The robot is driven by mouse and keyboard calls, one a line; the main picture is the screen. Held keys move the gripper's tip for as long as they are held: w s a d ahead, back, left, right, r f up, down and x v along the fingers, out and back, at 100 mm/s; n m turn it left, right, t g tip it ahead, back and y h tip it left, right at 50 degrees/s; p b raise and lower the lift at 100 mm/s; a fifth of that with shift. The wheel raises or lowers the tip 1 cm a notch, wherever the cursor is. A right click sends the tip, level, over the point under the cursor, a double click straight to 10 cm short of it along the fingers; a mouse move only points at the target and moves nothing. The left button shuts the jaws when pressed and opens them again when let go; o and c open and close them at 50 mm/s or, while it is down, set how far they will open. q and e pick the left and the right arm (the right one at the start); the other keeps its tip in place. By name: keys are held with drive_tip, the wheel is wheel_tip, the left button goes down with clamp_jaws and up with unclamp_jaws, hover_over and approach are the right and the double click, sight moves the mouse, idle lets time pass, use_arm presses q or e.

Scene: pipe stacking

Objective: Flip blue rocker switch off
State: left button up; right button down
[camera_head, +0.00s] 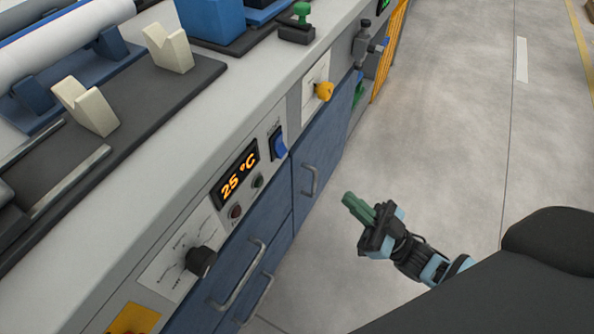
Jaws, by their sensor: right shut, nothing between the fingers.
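The blue rocker switch (279,145) sits in a dark frame on the front panel of the grey bench, just right of an orange-lit display reading 25 °C (236,175). I cannot tell from its tilt which position it is in. My right gripper (352,203), with green fingers, is shut and empty. It is in front of the bench, to the right of and lower than the switch in the picture, apart from it. My left gripper is not in view.
A black knob (201,262), small round buttons (236,211) and a yellow knob (324,91) stick out of the panel. Drawer handles (240,277) protrude below. V-shaped cream supports (90,106) and a white pipe (62,42) are on top. The floor (450,120) at right is clear.

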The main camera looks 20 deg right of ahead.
sight(284, 150)
drive_tip(key=shift+r, duration=0.1)
drive_tip(key=shift+w, duration=0.1)
drive_tip(key=shift+w+a+f+b+x, duration=0.2)
drive_tip(key=shift+f+x, duration=0.2)
drive_tip(key=shift+x, duration=1.75)
drive_tip(key=shift+w+a+f+b+x, duration=0.1)
drive_tip(key=shift+w+f+b+x, duration=0.2)
drive_tip(key=shift+x, duration=1.8)
drive_tip(key=shift+w+a+f+x, duration=0.15)
drive_tip(key=shift+f+x, duration=0.3)
drive_tip(key=shift+x, duration=1.7)
drive_tip(key=shift+s, duration=0.1)
